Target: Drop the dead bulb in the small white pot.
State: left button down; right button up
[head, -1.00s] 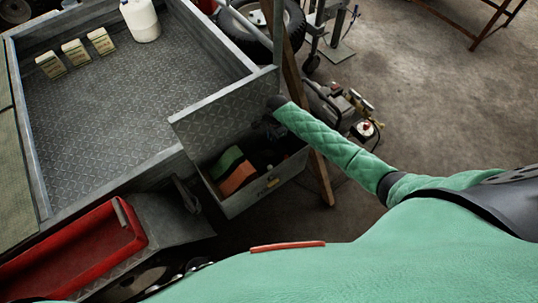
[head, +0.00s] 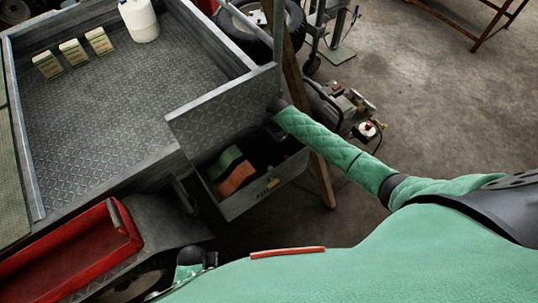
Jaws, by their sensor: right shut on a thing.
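My right arm reaches in from the right, and my right gripper (head: 273,128) is a dark shape at the open metal box on the trailer's corner. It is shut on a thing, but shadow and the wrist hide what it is. I cannot make out the dead bulb or a small white pot anywhere in view. My left gripper is not in view; only a short piece of what looks like my left arm shows at the bottom.
The open box (head: 246,206) holds a green and an orange item (head: 237,178). Its raised lid (head: 215,112) stands beside the trailer bed (head: 130,110), which carries a white jug (head: 141,20) and small cartons (head: 73,52). A red tray (head: 70,250) lies lower left. Open floor lies right.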

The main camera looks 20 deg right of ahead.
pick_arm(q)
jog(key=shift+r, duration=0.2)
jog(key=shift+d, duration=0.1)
pick_arm(e)
jog(key=o, duration=0.8)
jog(key=shift+o, duration=0.2)
jog(key=shift+r, duration=0.1)
jog(key=shift+r, duration=0.3)
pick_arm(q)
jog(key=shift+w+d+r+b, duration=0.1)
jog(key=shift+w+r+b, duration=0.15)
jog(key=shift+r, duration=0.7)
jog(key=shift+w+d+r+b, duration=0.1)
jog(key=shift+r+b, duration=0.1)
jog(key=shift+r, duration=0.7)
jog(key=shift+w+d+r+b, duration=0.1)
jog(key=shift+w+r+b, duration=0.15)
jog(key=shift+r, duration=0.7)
pick_arm(e)
jog(key=shift+w+d+r, duration=0.1)
jog(key=shift+d+r, duration=0.05)
jog(key=shift+r, duration=1)
jog(key=shift+w+d+r, duration=0.1)
jog(key=shift+d+r, duration=0.05)
jog(key=shift+r, duration=0.95)
jog(key=shift+d+r, duration=0.15)
jog(key=shift+r, duration=1)
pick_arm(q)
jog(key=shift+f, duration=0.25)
